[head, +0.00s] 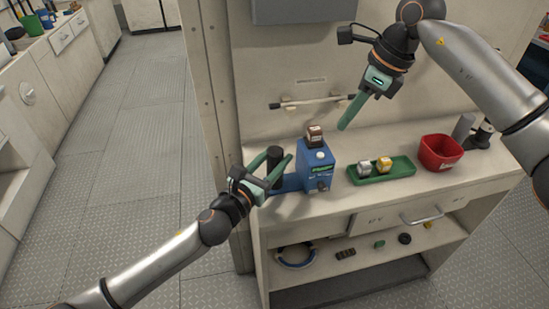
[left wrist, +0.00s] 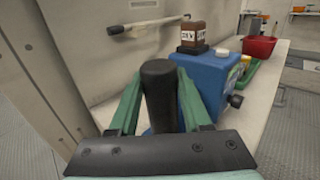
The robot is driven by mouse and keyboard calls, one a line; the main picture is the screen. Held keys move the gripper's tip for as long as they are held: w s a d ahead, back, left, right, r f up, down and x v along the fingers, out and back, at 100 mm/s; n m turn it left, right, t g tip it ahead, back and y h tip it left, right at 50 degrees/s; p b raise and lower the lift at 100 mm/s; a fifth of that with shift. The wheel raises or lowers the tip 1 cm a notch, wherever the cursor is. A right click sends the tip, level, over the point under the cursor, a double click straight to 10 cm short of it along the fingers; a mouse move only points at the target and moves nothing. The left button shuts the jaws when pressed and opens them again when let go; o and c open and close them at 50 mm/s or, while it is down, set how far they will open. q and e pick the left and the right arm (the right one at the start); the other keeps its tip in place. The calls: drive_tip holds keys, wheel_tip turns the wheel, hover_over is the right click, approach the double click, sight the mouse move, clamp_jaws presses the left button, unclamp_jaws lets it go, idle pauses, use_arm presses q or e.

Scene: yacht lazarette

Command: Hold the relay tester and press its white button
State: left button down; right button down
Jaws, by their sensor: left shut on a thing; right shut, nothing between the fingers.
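The relay tester (head: 317,168) is a blue box on the bench top with a green label and a black knob. A brown relay (head: 314,136) sits on its top, with the white button (head: 320,155) beside it. The button also shows in the left wrist view (left wrist: 221,52). My left gripper (head: 279,161) is shut on the tester's black upright handle (left wrist: 158,95), at the left of the box. My right gripper (head: 343,128) is shut and empty, above the bench, to the upper right of the tester and apart from it.
A green tray (head: 400,174) with a silver and a yellow relay stands right of the tester. A red bin (head: 440,152) is further right. A horizontal bar (head: 310,102) is on the wall behind. A shelf (head: 375,259) below holds several small items.

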drive_tip(key=shift+f, duration=0.1)
idle(0.4)
drive_tip(key=shift+w+a+r+n+t+y, duration=0.15)
drive_tip(key=shift+a+r+t, duration=0.3)
drive_tip(key=shift+t, duration=0.7)
drive_tip(key=shift+s+a+r+n+t+y, duration=0.1)
drive_tip(key=shift+a+r+t, duration=0.1)
drive_tip(key=shift+a+t, duration=0.65)
drive_tip(key=shift+w+a+r+n+t+y, duration=0.15)
drive_tip(key=shift+a+r+t, duration=0.15)
drive_tip(key=shift+t, duration=1.1)
approach(315, 148)
drive_tip(key=shift+r+x, duration=0.2)
drive_tip(key=shift+x, duration=1.65)
drive_tip(key=shift+w+a, duration=0.15)
drive_tip(key=shift+f, duration=0.45)
